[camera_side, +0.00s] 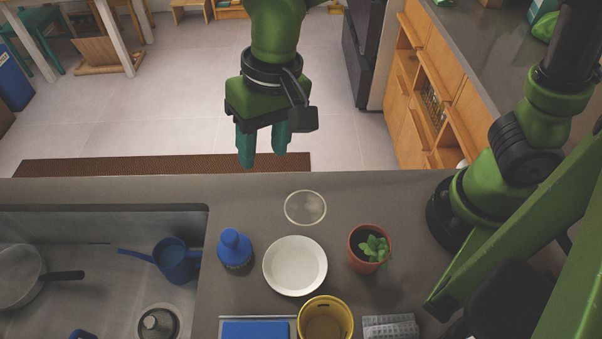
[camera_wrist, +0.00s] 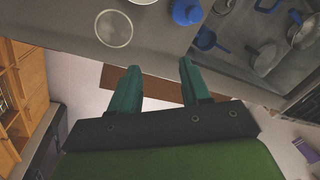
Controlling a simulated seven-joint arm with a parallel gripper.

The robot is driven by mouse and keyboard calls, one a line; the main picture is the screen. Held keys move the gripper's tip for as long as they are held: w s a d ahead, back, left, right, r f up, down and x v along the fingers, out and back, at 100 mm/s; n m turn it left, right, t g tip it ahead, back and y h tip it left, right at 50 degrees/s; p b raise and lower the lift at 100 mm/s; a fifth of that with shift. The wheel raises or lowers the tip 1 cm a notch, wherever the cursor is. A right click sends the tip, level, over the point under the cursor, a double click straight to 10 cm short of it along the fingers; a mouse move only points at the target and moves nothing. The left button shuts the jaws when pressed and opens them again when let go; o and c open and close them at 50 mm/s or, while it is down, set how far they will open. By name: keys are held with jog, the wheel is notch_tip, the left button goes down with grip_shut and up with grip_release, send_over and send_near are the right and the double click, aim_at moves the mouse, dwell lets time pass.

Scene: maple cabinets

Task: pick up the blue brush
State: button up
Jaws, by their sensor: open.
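The blue brush (camera_side: 235,249) stands on the grey counter between the sink and the white plate, with its round knob handle up. My gripper (camera_side: 262,160) has two teal fingers, apart and empty, pointing down. It hangs behind the counter's far edge, well above and away from the brush. In the wrist view the fingertips (camera_wrist: 160,66) show with nothing between them.
The white plate (camera_side: 295,265) lies right of the brush. A clear round disc (camera_side: 305,208), potted plant (camera_side: 369,247) and yellow cup (camera_side: 325,321) are nearby. The sink (camera_side: 100,222) at left holds a blue saucepan (camera_side: 176,262) and a frying pan (camera_side: 20,276). Counter behind the brush is clear.

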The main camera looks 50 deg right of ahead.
jog(key=m+h, duration=0.1)
jog(key=m, duration=0.1)
send_near(229, 234)
jog(key=r+m, duration=0.1)
jog(key=m, duration=0.4)
jog(key=shift+g+h, duration=0.4)
jog(key=f, duration=0.9)
jog(key=shift+w+a+f, duration=0.25)
jog(key=shift+w+a, duration=0.05)
jog(key=shift+a, duration=0.1)
jog(key=shift+r, duration=0.1)
grip_shut()
notch_tip(229, 234, up, 7)
